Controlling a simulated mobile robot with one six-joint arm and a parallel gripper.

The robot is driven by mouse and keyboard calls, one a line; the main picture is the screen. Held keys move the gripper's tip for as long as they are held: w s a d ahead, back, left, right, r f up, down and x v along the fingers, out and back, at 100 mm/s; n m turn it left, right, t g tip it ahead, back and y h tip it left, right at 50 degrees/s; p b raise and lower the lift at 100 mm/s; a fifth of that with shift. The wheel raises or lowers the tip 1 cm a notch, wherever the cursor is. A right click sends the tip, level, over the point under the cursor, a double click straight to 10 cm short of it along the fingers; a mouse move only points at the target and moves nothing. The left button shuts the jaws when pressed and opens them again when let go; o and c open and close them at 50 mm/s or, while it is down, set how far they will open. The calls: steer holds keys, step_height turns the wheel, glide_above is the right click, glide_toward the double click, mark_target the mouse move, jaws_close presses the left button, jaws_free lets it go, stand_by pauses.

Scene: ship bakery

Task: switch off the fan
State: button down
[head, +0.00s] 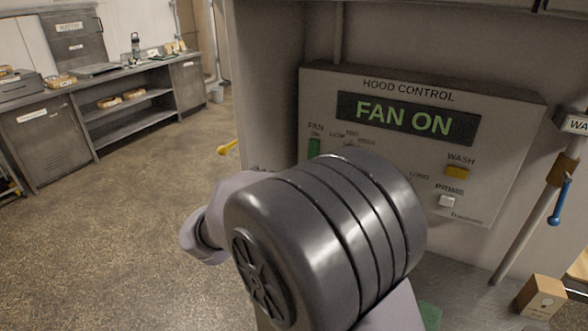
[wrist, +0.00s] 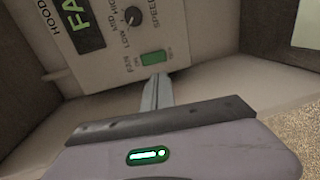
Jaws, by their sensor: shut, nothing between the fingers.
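The hood control panel (head: 480,206) is a grey box on the wall, and its display (head: 405,117) reads "FAN ON" in green. The green fan switch (head: 314,148) sits at the panel's left, partly hidden by my arm. In the wrist view the fan switch (wrist: 152,58) is a green rocker near the panel's edge, next to the black speed knob (wrist: 133,16). My gripper (wrist: 158,79) is shut and empty, its tips pointing at the panel just below the switch in the picture. I cannot tell whether they touch it. In the head view my arm hides the gripper.
A yellow wash button (head: 457,172) and a white prime button (head: 447,201) are on the panel's right. A pipe with a blue-handled valve (head: 561,201) stands at right. Open floor (head: 130,210) lies to the left.

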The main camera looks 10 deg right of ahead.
mark_target(312, 157)
steer(key=b+x, duration=0.1)
steer(key=x, duration=1.1)
steer(key=shift+w+d, duration=0.2)
steer(key=shift+f, duration=0.1)
